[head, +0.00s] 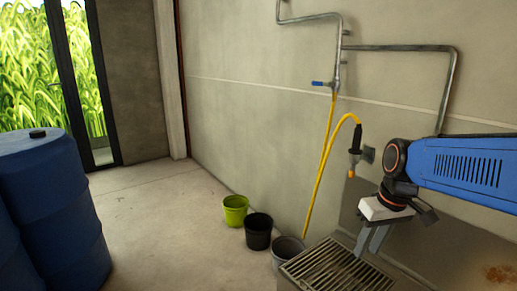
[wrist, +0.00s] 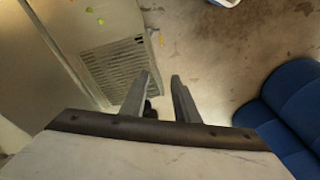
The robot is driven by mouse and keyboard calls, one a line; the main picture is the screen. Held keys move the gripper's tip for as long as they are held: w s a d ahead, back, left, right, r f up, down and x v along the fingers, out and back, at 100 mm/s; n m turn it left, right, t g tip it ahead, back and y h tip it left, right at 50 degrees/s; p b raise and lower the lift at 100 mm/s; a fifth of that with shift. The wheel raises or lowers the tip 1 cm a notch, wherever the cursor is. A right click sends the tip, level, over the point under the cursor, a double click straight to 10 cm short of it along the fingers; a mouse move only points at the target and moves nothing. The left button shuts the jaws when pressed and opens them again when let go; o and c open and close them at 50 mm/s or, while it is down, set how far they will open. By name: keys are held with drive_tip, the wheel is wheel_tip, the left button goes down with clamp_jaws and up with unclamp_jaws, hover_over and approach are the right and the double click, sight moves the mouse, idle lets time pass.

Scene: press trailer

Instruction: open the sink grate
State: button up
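The sink grate (head: 333,270) is a slatted metal grid at the bottom of the head view, lying flat at the top of the sink, beside the wall. Its near part is cut off by the picture edge. In the wrist view the grate (wrist: 112,68) is at the upper left, set in a pale surface. My gripper (head: 367,256) points down over the grate's right side in the head view. In the wrist view my gripper (wrist: 162,76) has its two fingers apart, with nothing held between them. The fingertips appear just beside the grate's edge; I cannot tell whether they touch it.
A grey bucket (head: 287,250), a black bucket (head: 258,232) and a green bucket (head: 235,210) stand along the wall. A yellow hose (head: 322,165) hangs from the pipe (head: 448,90). Blue barrels (head: 60,205) stand at left. The floor (head: 165,220) between is clear.

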drive_tip(key=s+d+f+m+t+h, duration=0.1)
drive_tip(key=s+f+m+t, duration=0.1)
drive_tip(key=s, duration=1)
drive_tip(key=shift+s+f+t, duration=0.25)
drive_tip(key=shift+s+t, duration=0.15)
drive_tip(key=shift+t, duration=0.1)
drive_tip(key=shift+s+f, duration=0.15)
drive_tip(key=shift+s, duration=0.1)
drive_tip(key=shift+c, duration=0.7)
drive_tip(key=shift+s+f+m, duration=0.1)
drive_tip(key=shift+m, duration=0.2)
clamp_jaws()
